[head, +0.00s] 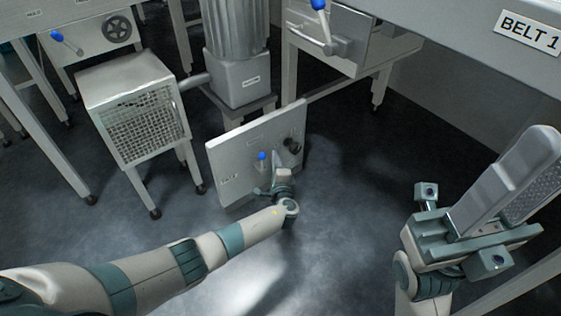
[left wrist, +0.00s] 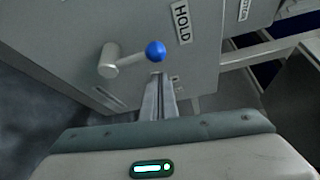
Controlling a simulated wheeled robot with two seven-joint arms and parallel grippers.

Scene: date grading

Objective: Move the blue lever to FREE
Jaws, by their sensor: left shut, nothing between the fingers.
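The blue lever is a pale grey arm with a round blue knob (head: 262,156) on an upright grey panel (head: 232,160) low in the middle of the head view. In the left wrist view the blue knob (left wrist: 155,51) points toward the HOLD label (left wrist: 182,23), just short of it. No FREE label is readable. My left gripper (head: 268,184) is at the panel, below the knob. In the left wrist view its shut, empty fingers (left wrist: 157,80) end just below the knob; I cannot tell whether they touch it. My right gripper (head: 512,165) is raised at the right, away from the panel.
A mesh-sided box on legs (head: 146,122) stands to the left. Other blue-knobbed levers show at the upper left (head: 57,37) and top (head: 318,4). The floor before the panel is clear.

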